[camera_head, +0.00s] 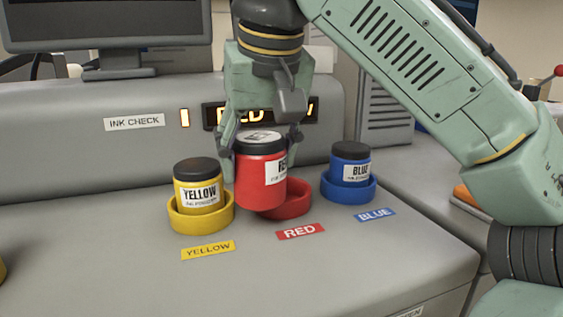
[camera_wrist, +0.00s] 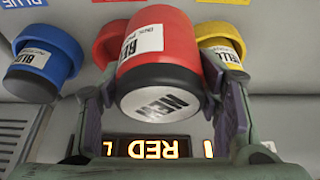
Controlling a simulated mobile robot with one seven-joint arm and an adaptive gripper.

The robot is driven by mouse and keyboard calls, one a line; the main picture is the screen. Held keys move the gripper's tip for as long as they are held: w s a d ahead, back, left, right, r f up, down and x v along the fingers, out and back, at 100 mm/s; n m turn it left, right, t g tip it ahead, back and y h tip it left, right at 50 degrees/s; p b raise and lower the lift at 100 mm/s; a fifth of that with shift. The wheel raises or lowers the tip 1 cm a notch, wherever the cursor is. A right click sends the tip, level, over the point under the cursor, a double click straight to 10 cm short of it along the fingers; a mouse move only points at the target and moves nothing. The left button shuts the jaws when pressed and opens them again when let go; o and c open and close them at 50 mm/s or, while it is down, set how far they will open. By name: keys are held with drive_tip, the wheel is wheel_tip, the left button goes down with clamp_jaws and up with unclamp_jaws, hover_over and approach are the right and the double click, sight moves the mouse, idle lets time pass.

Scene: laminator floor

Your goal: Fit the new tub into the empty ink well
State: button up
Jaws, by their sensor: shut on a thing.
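The new tub (camera_head: 261,183) is red with a black lid, and a white label on its side. In the wrist view the tub (camera_wrist: 172,38) shows "NEW" on its lid. My gripper (camera_head: 263,150) is shut on it from both sides; its fingers also show in the wrist view (camera_wrist: 160,98). The tub is held slightly tilted, above and left of the red ink well (camera_head: 289,205), and hides part of it. The visible part of the well looks empty. Whether the tub touches its rim I cannot tell. A red "RED" label (camera_head: 300,231) lies in front.
A yellow tub (camera_head: 198,184) sits in the yellow well (camera_head: 202,220) close on the left. A blue tub (camera_head: 350,165) sits in the blue well (camera_head: 348,190) on the right. A lit display (camera_head: 235,116) reading "RED" stands behind my gripper. The front counter is clear.

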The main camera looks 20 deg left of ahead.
drive_tip(key=w+f, duration=0.1)
drive_tip(key=w, duration=0.1)
drive_tip(key=w+f+p, duration=0.1)
drive_tip(key=w, duration=0.2)
drive_tip(key=w+d+f+p, duration=0.1)
drive_tip(key=w, duration=0.2)
drive_tip(key=shift+f, duration=0.15)
drive_tip(key=shift+a+f, duration=0.1)
drive_tip(key=shift+f, duration=0.35)
drive_tip(key=shift+f, duration=0.1)
drive_tip(key=shift+s+f, duration=0.1)
drive_tip(key=shift+f, duration=0.15)
drive_tip(key=o, duration=1.5)
drive_tip(key=shift+o, duration=0.2)
